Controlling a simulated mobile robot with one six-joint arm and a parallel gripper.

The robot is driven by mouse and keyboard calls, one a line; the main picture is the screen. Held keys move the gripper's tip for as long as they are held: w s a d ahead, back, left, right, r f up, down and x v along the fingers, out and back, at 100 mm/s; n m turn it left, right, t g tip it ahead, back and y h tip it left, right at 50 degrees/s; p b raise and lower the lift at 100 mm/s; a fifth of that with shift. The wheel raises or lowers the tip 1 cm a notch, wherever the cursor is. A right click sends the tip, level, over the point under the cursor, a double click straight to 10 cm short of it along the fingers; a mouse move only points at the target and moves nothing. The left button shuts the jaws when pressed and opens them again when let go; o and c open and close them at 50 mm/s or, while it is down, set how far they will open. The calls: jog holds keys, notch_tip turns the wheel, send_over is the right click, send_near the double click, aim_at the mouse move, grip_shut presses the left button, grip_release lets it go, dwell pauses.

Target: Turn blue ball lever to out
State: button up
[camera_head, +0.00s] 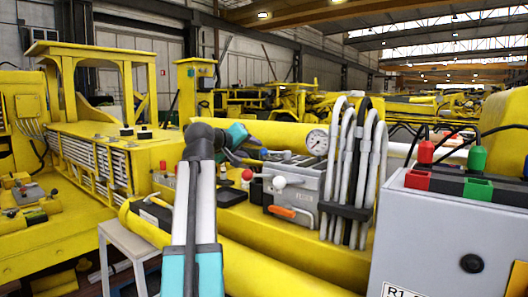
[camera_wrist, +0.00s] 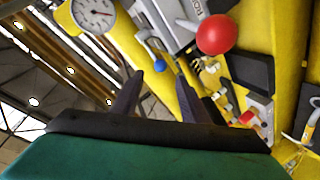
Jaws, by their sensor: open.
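The blue ball (camera_wrist: 158,66) of the lever shows in the wrist view, beyond and between the two dark fingertips. My gripper (camera_wrist: 160,80) is open, with nothing between its fingers; I cannot tell the exact gap to the ball. In the head view my gripper (camera_head: 256,145) is above the yellow boom, left of the gauge. I cannot make out the blue ball surely there. A grey valve block (camera_head: 296,180) with other levers sits below and right of the gripper.
A red ball lever (camera_wrist: 216,34) stands right of the blue one; it also shows in the head view (camera_head: 247,174), near a white ball (camera_head: 279,182). A pressure gauge (camera_head: 317,142) and looped hoses (camera_head: 352,170) are on the right. A grey cabinet (camera_head: 440,235) stands at front right.

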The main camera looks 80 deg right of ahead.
aim_at(263, 151)
jog(key=p+x, duration=0.3)
jog(key=x, duration=0.6)
jog(key=shift+s+d+p, duration=0.15)
jog(key=shift+d+p, duration=0.15)
jog(key=shift+d, duration=0.1)
jog(key=shift+s+d+f, duration=0.2)
jog(key=shift+d+f, duration=0.1)
jog(key=shift+d, duration=0.35)
jog(key=shift+c, duration=0.5)
jog(key=c, duration=0.7)
jog(key=shift+f, duration=0.15)
grip_shut()
